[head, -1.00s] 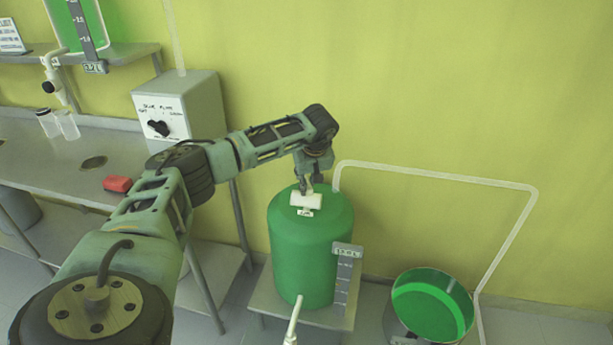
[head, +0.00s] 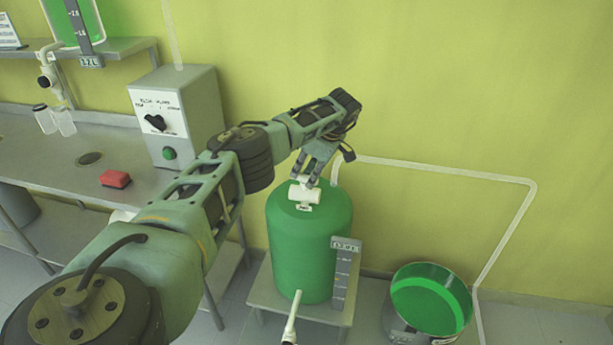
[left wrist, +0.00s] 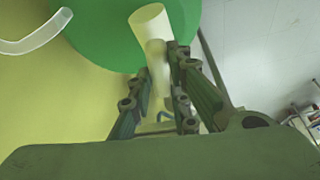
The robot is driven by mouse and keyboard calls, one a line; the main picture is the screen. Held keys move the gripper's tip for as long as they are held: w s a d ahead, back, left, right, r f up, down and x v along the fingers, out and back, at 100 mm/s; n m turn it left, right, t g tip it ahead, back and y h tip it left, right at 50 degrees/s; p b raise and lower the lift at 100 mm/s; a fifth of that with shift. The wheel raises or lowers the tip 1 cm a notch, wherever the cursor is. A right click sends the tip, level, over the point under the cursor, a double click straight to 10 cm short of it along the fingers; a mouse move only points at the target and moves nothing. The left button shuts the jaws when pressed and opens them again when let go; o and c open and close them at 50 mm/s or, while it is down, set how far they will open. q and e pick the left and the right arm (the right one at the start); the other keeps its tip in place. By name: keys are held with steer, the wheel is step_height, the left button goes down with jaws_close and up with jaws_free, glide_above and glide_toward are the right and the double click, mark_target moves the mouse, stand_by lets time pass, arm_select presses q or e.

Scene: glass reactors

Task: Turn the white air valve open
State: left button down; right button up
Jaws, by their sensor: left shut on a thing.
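The white air valve (head: 304,195) sits on top of the green tank (head: 308,245), with a small label on its front. My left gripper (head: 310,180) is over the valve, tilted, with its fingers shut on the valve's upper part. In the left wrist view the fingers (left wrist: 160,85) close around the pale valve handle (left wrist: 157,62), and the valve's round white body (left wrist: 150,22) shows beyond them against the green tank top (left wrist: 100,35). The fingers partly hide the handle. My right gripper is in neither view.
A white pipe (head: 440,170) runs from behind the tank along the wall. A tilted vessel of green liquid (head: 430,300) stands to the right. A grey control box (head: 173,115) and a red block (head: 115,179) are on the bench at left. A white spout (head: 291,318) is below the tank.

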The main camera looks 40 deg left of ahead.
arm_select(q)
steer(key=shift+w+r+n+b, duration=0.15)
steer(key=shift+n+b, duration=0.15)
steer(key=shift+n, duration=0.2)
steer(key=c, duration=1.6)
jaws_free()
steer(key=shift+c, duration=0.2)
steer(key=v, duration=1.1)
steer(key=shift+r, duration=0.4)
steer(key=shift+w, duration=0.15)
